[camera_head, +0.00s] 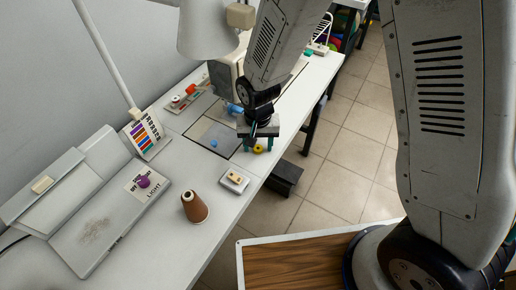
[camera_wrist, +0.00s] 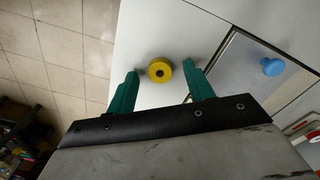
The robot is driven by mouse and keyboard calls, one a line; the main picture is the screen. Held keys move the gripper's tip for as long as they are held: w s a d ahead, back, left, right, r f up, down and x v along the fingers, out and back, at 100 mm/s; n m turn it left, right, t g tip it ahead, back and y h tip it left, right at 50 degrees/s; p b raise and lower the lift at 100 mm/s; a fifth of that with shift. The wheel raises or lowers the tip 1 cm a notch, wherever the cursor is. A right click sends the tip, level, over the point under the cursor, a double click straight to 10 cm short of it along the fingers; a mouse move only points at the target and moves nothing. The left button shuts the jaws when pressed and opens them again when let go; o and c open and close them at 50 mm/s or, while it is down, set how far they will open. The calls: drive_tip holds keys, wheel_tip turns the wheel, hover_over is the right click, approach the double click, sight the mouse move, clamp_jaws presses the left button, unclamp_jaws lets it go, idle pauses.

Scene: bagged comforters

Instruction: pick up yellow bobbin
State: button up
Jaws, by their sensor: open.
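The yellow bobbin (camera_head: 258,149) lies on the white table near its front edge. In the wrist view the yellow bobbin (camera_wrist: 160,70) shows as a round disc with a dark centre hole, between and slightly beyond my two green fingertips. My gripper (camera_head: 257,144) is above the table over the bobbin, its fingers apart on either side; it also shows in the wrist view (camera_wrist: 160,74). It is open and holds nothing. I cannot tell whether a finger touches the bobbin; in the wrist view the right fingertip looks closer to it than the left.
A small white switch box (camera_head: 234,181), a brown thread cone (camera_head: 194,207) and a purple bobbin (camera_head: 143,182) on a grey case stand nearer. The table edge drops to a tiled floor (camera_head: 330,150).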

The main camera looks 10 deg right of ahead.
drive_tip(key=c, duration=1)
